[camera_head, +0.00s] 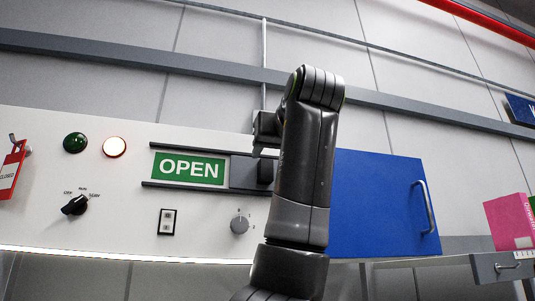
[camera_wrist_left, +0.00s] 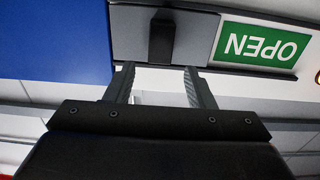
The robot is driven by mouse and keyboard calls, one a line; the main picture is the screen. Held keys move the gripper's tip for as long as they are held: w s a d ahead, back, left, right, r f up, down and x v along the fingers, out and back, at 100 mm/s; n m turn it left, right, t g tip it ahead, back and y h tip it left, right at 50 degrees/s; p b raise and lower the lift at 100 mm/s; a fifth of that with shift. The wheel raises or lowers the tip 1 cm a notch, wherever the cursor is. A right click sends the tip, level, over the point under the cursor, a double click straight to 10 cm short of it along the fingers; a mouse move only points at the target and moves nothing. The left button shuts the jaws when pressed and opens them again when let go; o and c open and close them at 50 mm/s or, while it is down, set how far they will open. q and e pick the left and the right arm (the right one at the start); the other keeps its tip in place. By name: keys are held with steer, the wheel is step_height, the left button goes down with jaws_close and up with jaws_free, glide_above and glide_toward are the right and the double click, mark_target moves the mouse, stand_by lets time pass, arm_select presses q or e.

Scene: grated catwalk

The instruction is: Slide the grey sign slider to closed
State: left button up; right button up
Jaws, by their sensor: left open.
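The sign on the white panel shows a green OPEN plate (camera_head: 188,168). The grey slider (camera_head: 241,173) sits at the right of the sign between two dark rails, with a black knob (camera_head: 265,172) on it. In the left wrist view the scene is upside down, with the slider (camera_wrist_left: 190,42), the knob (camera_wrist_left: 162,38) and the OPEN plate (camera_wrist_left: 259,46). My left gripper (camera_wrist_left: 159,68) is open and empty, its two fingers apart just short of the knob. In the head view the gripper (camera_head: 264,147) is partly hidden by my arm. My right gripper is out of view.
On the panel are a green lamp (camera_head: 75,142), a lit lamp (camera_head: 114,147), a black rotary switch (camera_head: 74,205), a rocker switch (camera_head: 167,222) and a grey dial (camera_head: 239,224). A red tag (camera_head: 12,170) hangs left. A blue door (camera_head: 375,205) stands right.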

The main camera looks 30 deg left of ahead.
mark_target(267, 161)
arm_select(q)
steer(key=p+x, duration=0.1)
steer(key=x, duration=0.4)
steer(key=shift+d, duration=0.1)
jaws_close()
